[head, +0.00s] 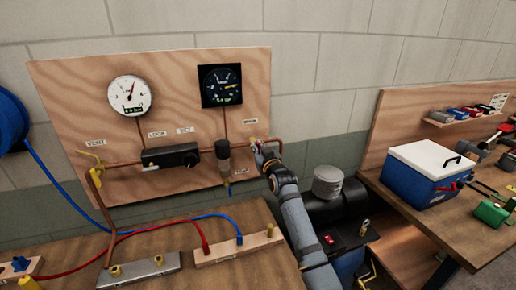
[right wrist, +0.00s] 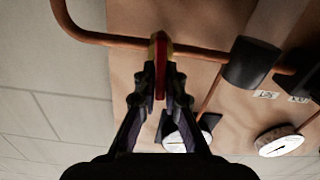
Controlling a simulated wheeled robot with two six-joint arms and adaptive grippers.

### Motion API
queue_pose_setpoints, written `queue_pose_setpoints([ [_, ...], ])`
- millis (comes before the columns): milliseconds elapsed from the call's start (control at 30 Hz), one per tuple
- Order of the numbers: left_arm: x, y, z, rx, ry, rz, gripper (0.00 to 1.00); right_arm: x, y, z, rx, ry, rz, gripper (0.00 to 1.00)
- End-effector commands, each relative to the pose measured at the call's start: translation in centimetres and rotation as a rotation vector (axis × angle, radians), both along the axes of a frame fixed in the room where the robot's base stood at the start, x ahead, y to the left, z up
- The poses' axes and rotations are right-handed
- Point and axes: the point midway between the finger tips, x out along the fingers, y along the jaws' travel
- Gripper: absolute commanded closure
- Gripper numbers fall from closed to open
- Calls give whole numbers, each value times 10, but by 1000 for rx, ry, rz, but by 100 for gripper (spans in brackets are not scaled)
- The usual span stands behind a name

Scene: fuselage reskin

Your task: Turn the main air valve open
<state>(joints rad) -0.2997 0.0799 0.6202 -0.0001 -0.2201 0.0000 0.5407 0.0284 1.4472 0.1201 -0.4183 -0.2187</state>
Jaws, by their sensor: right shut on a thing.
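The main air valve sits on the copper pipe at the right end of the wooden panel, below a small label. In the right wrist view its red and yellow handle (right wrist: 160,66) is between my right fingertips, in front of the copper pipe (right wrist: 205,49). My right gripper (right wrist: 160,80) is shut on this handle. In the head view my right gripper (head: 264,152) covers most of the valve, so the handle's angle is hard to tell there. My left gripper is not in view.
The panel (head: 60,95) carries a white gauge (head: 130,95), a black gauge (head: 221,86), a black regulator (head: 170,157) and a yellow vent valve (head: 96,168). Red and blue hoses (head: 150,232) cross the bench. A compressor (head: 325,205) and a blue cooler (head: 415,180) stand right.

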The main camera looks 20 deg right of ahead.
Motion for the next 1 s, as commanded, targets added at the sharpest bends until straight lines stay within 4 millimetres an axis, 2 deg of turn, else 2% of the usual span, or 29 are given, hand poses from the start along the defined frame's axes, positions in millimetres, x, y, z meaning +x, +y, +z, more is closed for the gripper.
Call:
queue_pose_setpoints([
  [1000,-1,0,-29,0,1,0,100,0,12,-11,-943,-29,1,100],
])
